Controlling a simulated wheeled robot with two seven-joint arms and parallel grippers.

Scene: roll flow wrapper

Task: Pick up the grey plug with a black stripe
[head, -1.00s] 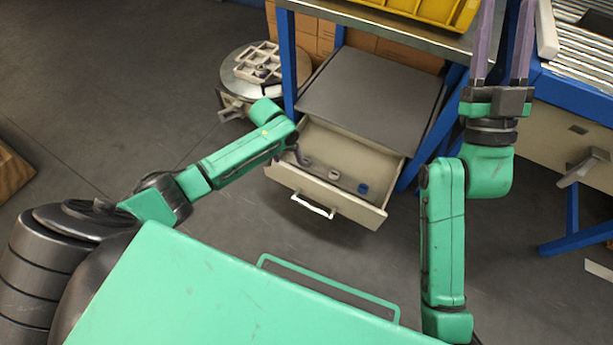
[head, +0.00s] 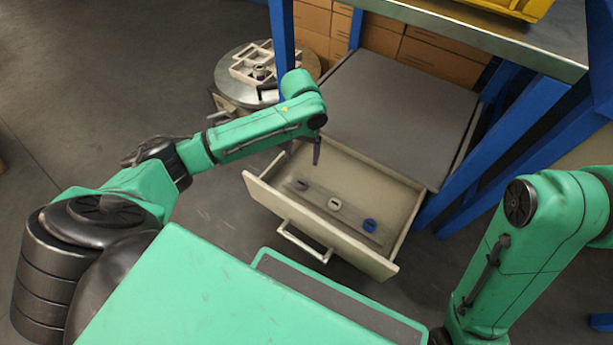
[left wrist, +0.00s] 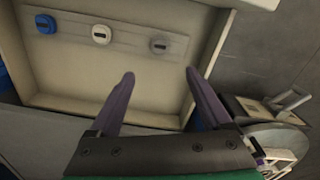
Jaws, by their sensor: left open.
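The grey plug with a black stripe (head: 301,184) lies in the open drawer (head: 352,240), at the left end of a row of plugs. In the left wrist view the grey plug (left wrist: 159,45) is at the right end of the row, ahead of the fingertips and apart from them. My left gripper (left wrist: 159,76) is open and empty, its two purple fingers pointing into the drawer. In the head view only a purple finger (head: 317,150) shows below my left arm; the rest of that gripper is hidden. My right gripper is outside both views.
A white plug (head: 335,204) and a blue plug (head: 369,225) lie in the same drawer. The drawer walls stand around them, with a grey cabinet top (head: 397,115) behind. A round stand with a white rack (head: 255,66) is at the back left.

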